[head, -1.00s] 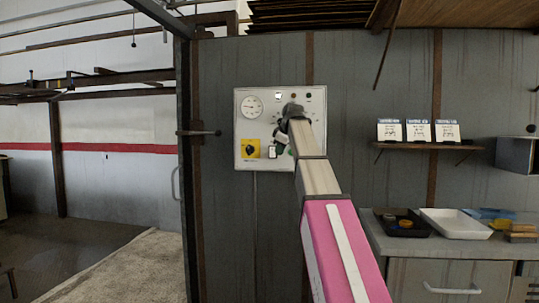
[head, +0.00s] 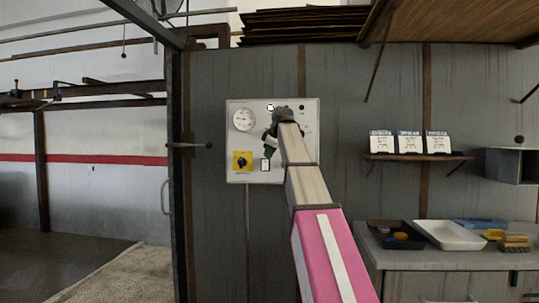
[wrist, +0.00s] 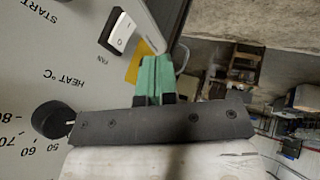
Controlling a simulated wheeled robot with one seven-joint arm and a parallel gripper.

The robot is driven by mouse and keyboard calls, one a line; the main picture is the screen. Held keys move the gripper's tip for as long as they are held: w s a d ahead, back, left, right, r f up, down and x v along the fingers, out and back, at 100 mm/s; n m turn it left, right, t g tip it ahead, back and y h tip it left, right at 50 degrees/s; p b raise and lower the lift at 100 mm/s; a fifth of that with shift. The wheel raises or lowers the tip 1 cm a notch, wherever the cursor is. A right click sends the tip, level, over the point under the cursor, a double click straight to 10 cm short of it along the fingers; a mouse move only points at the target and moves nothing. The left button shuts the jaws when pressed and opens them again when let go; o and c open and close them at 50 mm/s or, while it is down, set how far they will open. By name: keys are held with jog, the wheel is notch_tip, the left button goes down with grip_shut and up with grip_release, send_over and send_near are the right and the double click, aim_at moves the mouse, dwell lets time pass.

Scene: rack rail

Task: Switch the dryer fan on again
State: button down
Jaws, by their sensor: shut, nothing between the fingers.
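The white control panel (head: 234,139) hangs on the grey wall. The fan switch, a white rocker in a dark frame (head: 265,165), is low on the panel beside the yellow plate with a black knob (head: 242,161). In the wrist view the rocker (wrist: 122,31) sits above the word FAN, upside down; I cannot tell which half is pressed in. My gripper (wrist: 155,75) has green fingers, shut and empty, close to the rocker and apart from it in the picture. In the head view my gripper (head: 270,145) is just above the rocker and hides part of the panel.
A black heat knob (wrist: 52,120) is beside the gripper body in the wrist view. A round gauge (head: 244,118) is at the panel's upper left. A counter with a white tray (head: 450,236) and a card shelf (head: 415,157) are right. A dark post stands left.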

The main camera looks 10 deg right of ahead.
aim_at(266, 166)
jog(key=w+f, duration=0.6)
jog(key=shift+w+a+f, duration=0.15)
jog(key=shift+w+a, duration=0.15)
jog(key=shift+w, duration=0.05)
jog(key=shift+w+d+f, duration=0.1)
jog(key=shift+w+d, duration=0.05)
jog(key=shift+w, duration=0.35)
jog(key=shift+w+d+f, duration=0.1)
jog(key=shift+w+d, duration=0.05)
jog(key=shift+w, duration=0.2)
